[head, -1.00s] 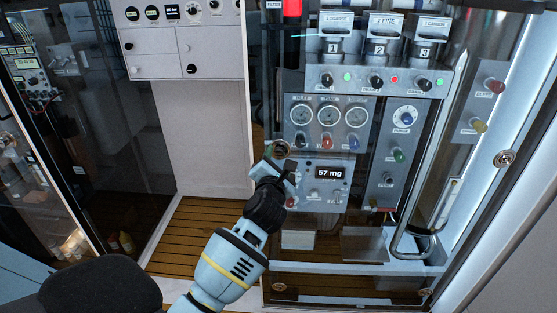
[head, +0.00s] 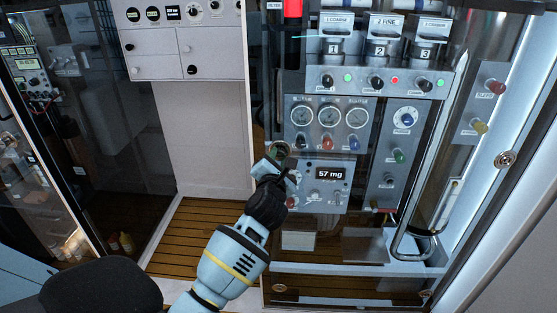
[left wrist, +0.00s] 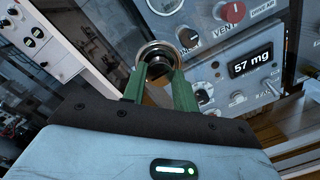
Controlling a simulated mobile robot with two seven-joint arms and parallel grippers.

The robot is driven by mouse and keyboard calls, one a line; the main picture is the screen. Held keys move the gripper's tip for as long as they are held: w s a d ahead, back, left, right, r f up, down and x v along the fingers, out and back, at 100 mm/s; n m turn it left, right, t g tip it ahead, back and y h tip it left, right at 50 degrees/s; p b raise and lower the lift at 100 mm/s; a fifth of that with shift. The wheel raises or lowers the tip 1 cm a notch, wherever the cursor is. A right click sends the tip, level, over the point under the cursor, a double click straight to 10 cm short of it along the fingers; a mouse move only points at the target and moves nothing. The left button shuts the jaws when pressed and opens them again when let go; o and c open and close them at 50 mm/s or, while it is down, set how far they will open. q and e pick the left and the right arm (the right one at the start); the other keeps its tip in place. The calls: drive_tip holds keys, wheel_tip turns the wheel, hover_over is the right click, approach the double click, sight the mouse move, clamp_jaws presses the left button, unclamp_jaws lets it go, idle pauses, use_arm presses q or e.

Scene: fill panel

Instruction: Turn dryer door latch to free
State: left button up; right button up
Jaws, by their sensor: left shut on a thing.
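The door latch is a round metal ring with a dark knob in its middle. It sits at the left edge of the clear door in front of the instrument panel. The latch (head: 279,149) shows just above my left gripper (head: 277,163) in the head view, partly hidden by it. In the left wrist view the latch (left wrist: 156,54) is at the tips of the green fingers of my left gripper (left wrist: 157,70). The fingers are shut on the dark knob, one on each side. The knob's exact turn is hard to tell. My right gripper is not in view.
Behind the clear door, the panel has gauges (head: 329,116), a "57 mg" display (head: 331,174) and numbered canisters (head: 383,45). A bent metal pipe (head: 400,235) stands to the right. Wooden floor (head: 190,235) lies open at lower left, below a white cabinet (head: 183,45).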

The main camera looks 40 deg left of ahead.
use_arm(q)
drive_tip(key=n+p, duration=0.1)
drive_tip(key=n, duration=0.2)
drive_tip(key=shift+n, duration=0.4)
drive_tip(key=n, duration=0.3)
drive_tip(key=shift+n+y, duration=0.3)
drive_tip(key=shift+n, duration=0.1)
drive_tip(key=n, duration=0.5)
drive_tip(key=shift+d+f+n, duration=0.1)
drive_tip(key=shift+n, duration=0.2)
drive_tip(key=n, duration=0.5)
drive_tip(key=shift+y, duration=0.3)
drive_tip(key=shift+n, duration=0.3)
drive_tip(key=o, duration=1)
